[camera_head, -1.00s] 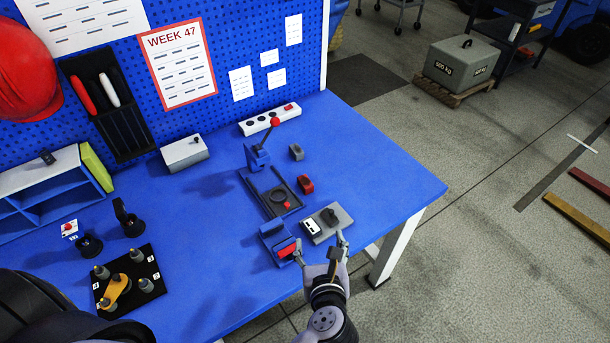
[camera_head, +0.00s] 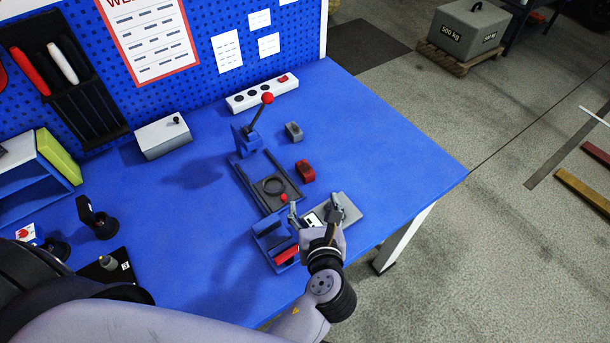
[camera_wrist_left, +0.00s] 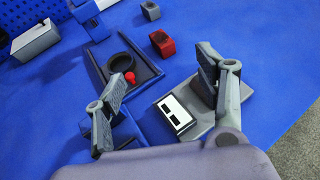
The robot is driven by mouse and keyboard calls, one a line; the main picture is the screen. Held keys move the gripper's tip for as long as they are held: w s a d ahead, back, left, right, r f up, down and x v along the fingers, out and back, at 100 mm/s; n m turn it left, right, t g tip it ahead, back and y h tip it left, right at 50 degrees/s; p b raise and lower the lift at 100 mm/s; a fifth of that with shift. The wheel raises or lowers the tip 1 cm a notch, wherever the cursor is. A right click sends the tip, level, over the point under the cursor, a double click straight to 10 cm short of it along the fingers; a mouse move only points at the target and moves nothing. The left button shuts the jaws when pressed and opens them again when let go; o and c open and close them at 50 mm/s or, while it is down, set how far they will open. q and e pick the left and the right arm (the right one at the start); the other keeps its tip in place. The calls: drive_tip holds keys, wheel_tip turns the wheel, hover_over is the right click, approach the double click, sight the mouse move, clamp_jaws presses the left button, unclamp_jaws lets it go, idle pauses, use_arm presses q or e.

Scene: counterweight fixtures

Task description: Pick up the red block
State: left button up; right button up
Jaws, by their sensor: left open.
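The red block (camera_head: 305,170), with a dark mark on it, lies on the blue table just right of the dark fixture base (camera_head: 258,198). It also shows in the left wrist view (camera_wrist_left: 161,43). My left gripper (camera_head: 314,207) is open and empty, in front of the block and over the grey device with a white panel (camera_head: 346,209). In the left wrist view, its fingers (camera_wrist_left: 160,75) are spread, with the block beyond them near the top middle. My right gripper is not in view.
A blue holder with a red piece (camera_head: 286,254) stands left of my gripper. A lever with a red ball (camera_head: 267,98) rises behind the fixture. A small grey block (camera_head: 293,131) lies behind the red one. The table (camera_head: 400,150) is clear to the right.

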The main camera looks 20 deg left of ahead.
use_arm(q)
drive_tip(key=shift+f+b, duration=0.4)
drive_tip(key=shift+f, duration=0.4)
drive_tip(key=shift+w+a+f, duration=0.1)
drive_tip(key=shift+w+f, duration=0.05)
approach(306, 169)
drive_tip(key=p+x, duration=0.1)
drive_tip(key=x, duration=0.1)
drive_tip(key=shift+w+a+f, duration=0.15)
drive_tip(key=shift+w+f, duration=0.1)
drive_tip(key=shift+x, duration=3.2)
drive_tip(key=shift+r, duration=0.15)
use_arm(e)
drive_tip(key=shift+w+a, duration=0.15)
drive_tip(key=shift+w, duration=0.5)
use_arm(q)
drive_tip(key=shift+c, duration=0.2)
clamp_jaws()
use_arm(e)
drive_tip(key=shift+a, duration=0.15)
